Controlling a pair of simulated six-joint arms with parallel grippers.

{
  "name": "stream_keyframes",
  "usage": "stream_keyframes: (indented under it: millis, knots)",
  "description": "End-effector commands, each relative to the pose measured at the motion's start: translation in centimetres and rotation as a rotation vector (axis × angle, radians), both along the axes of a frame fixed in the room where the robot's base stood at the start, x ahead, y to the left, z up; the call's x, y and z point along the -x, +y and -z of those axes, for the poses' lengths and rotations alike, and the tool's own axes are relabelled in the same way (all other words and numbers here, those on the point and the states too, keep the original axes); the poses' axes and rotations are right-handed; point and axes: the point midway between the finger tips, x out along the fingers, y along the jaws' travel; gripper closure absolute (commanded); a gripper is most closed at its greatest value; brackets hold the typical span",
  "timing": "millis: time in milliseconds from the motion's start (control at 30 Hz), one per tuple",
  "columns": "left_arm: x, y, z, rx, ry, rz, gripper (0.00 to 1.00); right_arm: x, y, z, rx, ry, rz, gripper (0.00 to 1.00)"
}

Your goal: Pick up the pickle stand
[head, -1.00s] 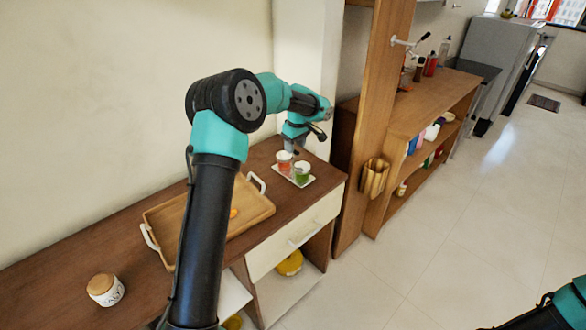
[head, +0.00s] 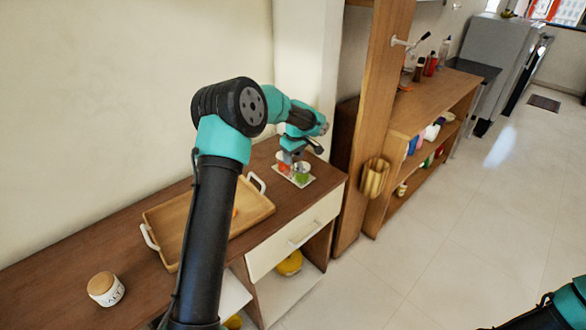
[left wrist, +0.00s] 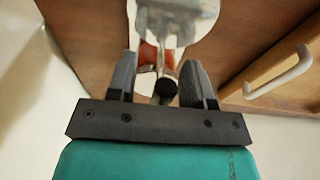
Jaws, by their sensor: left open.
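The pickle stand (head: 309,181) is a small white tray with a red jar and a green jar, on the right end of the brown counter in the head view. My left gripper (head: 294,158) is right over it, pointing down, and hides part of the jars. In the left wrist view the gripper (left wrist: 157,80) is open, with a finger on either side of a dark round knob (left wrist: 165,89) on a thin stem. Pale and red parts of the stand (left wrist: 180,20) show beyond. Contact cannot be told. My right gripper is not in view; only part of that arm shows.
A wooden tray with white handles (head: 262,205) lies left of the stand; one handle (left wrist: 285,72) shows in the left wrist view. A salt jar (head: 106,289) stands at the counter's left. A wall post (head: 312,75) rises behind the stand.

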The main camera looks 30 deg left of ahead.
Motion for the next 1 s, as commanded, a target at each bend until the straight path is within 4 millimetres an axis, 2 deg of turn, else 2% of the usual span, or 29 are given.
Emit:
stream_keyframes:
  millis: [300,800,1000]
  knots:
    - [0.00,-0.02,-0.05,0.000,0.000,0.001,0.53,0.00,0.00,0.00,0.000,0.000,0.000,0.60]
    - [0.00,-0.02,-0.06,0.000,0.000,0.001,1.00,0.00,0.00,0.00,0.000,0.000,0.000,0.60]
    - [0.00,-0.02,-0.06,0.000,0.000,0.001,1.00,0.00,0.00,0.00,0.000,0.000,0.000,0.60]
